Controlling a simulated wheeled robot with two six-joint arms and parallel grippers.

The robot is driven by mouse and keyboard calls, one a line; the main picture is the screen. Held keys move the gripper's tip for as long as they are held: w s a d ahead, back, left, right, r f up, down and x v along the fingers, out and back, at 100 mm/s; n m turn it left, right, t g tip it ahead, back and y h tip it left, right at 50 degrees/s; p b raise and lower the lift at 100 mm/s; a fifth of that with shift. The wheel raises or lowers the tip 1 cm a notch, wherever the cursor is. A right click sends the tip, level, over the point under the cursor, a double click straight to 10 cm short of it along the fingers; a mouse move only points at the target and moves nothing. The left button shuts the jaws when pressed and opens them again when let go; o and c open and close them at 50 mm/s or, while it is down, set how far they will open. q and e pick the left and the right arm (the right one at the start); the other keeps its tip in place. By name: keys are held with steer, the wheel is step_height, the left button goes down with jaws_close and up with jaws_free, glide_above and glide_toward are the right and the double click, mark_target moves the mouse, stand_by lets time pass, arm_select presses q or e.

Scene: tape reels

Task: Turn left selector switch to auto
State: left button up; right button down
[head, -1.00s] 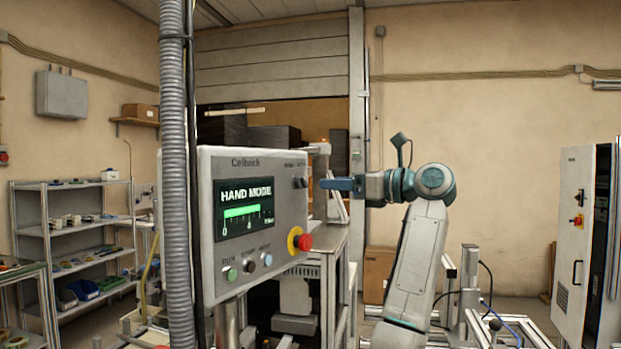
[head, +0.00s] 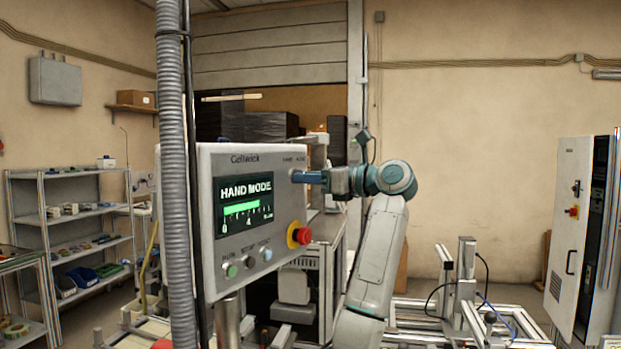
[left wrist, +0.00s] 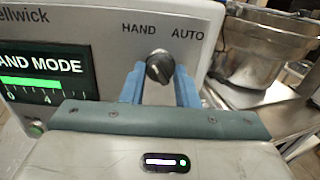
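The selector switch (left wrist: 159,66) is a dark round knob on the grey control panel (head: 280,210), below the printed words HAND and AUTO. Its pointer seems to lean up and left, toward HAND. The panel's screen (head: 243,204) reads HAND MODE. My left gripper (left wrist: 160,78) has its two blue fingers on either side of the knob, with the tips close to it; I cannot tell whether they touch. In the head view my left gripper (head: 308,177) reaches the panel's upper right and hides the knob. My right gripper is not in view.
A red emergency stop (head: 302,236) on a yellow ring sits lower on the panel, with small buttons (head: 248,262) beside it. A grey corrugated hose (head: 175,150) hangs at the panel's left. A metal container (left wrist: 258,50) stands behind the panel's right edge.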

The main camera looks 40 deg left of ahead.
arm_select(q)
steer(key=shift+m, duration=0.3)
steer(key=shift+m+b, duration=1.55)
steer(key=shift+m, duration=5.15)
steer(key=o, duration=1)
steer(key=shift+c, duration=0.2)
steer(key=shift+w+d, duration=0.1)
steer(key=shift+d, duration=0.1)
